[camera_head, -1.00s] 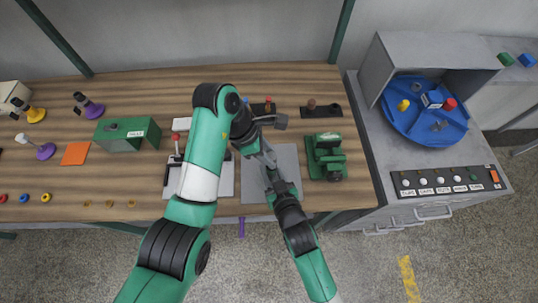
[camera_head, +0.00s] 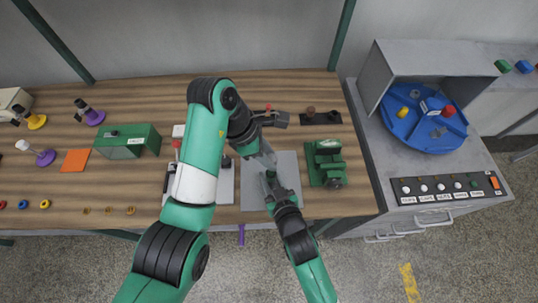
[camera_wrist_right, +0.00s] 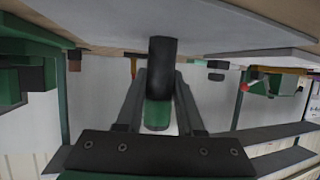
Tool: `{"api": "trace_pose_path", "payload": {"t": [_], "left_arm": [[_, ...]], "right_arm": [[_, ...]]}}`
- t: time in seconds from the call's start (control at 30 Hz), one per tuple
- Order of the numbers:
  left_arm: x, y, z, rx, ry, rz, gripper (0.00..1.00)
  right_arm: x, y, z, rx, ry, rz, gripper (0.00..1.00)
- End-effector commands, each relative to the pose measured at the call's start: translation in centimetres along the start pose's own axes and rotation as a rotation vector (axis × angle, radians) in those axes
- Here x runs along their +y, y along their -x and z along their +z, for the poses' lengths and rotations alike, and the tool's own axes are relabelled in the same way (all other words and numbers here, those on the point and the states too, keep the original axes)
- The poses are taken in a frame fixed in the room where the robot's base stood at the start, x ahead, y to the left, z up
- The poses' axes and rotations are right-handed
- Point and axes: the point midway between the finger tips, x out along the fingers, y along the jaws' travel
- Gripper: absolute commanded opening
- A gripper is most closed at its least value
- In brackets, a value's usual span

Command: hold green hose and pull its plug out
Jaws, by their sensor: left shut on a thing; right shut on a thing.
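In the head view my two grippers meet tip to tip over the bench's front part. My left gripper (camera_head: 267,160) reaches down and to the right and is shut on the green hose, largely hidden between the arms. My right gripper (camera_head: 271,181) comes up from below and is shut close by. In the right wrist view my right gripper (camera_wrist_right: 160,108) has its fingers on both sides of a green piece (camera_wrist_right: 158,114) with a thick black cylinder (camera_wrist_right: 162,65) above it. I cannot tell where the hose ends and the plug begins.
A purple hose (camera_head: 241,235) hangs below the bench's front edge. A green vise-like block (camera_head: 325,162) stands on the bench right of the grippers, and a grey plate (camera_head: 288,165) lies beneath them. A cabinet with a blue turntable (camera_head: 424,120) stands to the right.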

Motion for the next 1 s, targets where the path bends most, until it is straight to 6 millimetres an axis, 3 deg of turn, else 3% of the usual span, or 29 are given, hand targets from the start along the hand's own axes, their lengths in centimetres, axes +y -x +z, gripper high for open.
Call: {"api": "trace_pose_path", "payload": {"t": [0.43,0.7,0.73,0.9,1.0], "left_arm": [[0.0,2.5,1.0,0.0,-0.001,0.001,0.0],[0.0,2.7,1.1,0.0,0.0,0.0,0.0],[0.0,2.7,1.1,0.0,0.0,0.0,0.0],[0.0,2.7,1.1,0.0,0.0,0.0,0.0],[0.0,2.7,1.1,0.0,0.0,0.0,0.0]], "right_arm": [[0.0,0.0,0.0,0.001,0.0,0.0,0.0],[0.0,0.0,0.0,0.001,0.0,0.0,0.0],[0.0,0.0,0.0,0.001,0.0,0.0,0.4],[0.0,0.0,0.0,0.0,0.0,0.0,0.71],[0.0,0.0,0.0,0.0,0.0,0.0,0.71]]}}
